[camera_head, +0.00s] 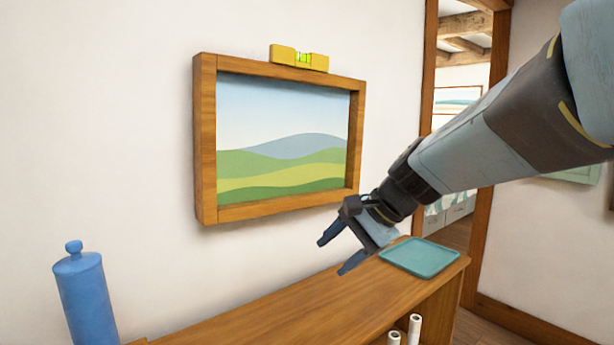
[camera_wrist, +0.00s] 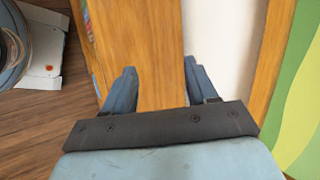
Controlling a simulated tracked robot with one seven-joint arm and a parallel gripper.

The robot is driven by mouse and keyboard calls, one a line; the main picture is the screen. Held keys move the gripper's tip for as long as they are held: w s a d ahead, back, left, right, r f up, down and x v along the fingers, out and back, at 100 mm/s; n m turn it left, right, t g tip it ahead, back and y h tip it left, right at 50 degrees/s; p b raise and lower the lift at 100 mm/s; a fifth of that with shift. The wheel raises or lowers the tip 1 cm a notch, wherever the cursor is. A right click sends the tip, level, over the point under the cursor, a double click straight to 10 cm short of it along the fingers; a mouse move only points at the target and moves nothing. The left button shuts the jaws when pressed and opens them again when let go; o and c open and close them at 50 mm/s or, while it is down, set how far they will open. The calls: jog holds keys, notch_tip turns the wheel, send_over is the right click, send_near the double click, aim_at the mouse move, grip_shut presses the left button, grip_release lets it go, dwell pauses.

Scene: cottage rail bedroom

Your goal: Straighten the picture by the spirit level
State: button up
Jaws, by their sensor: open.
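The picture (camera_head: 282,158), a landscape of green hills in a wooden frame, hangs on the white wall in the head view. The yellow spirit level (camera_head: 299,58) with a green vial lies on its top edge, towards the right. I cannot tell from this angle whether the frame hangs level. My gripper (camera_head: 336,250) is open and empty, in front of and below the frame's lower right corner. In the wrist view, my two blue fingers (camera_wrist: 157,78) stand apart, with the wooden shelf top behind them. Part of the picture (camera_wrist: 298,115) shows at the right there.
A wooden shelf unit (camera_head: 270,315) stands below the picture. On it are a teal tray (camera_head: 419,257) at the right end and a blue lidded jar (camera_head: 86,297) at the left. White rolls (camera_head: 414,330) stand in the shelf. A doorway (camera_head: 460,110) opens at the right.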

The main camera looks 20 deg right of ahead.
jog(key=w+d+r+m+t+y, duration=0.2)
jog(key=w+d+m, duration=0.1)
jog(key=w+m, duration=0.3)
jog(key=m+t+h, duration=0.2)
jog(key=m+t, duration=0.8)
jog(key=m, duration=0.5)
send_near(358, 175)
jog(key=x, duration=0.9)
jog(key=shift+w+a, duration=0.25)
jog(key=shift+w, duration=0.1)
jog(key=shift+f, duration=0.1)
grip_shut()
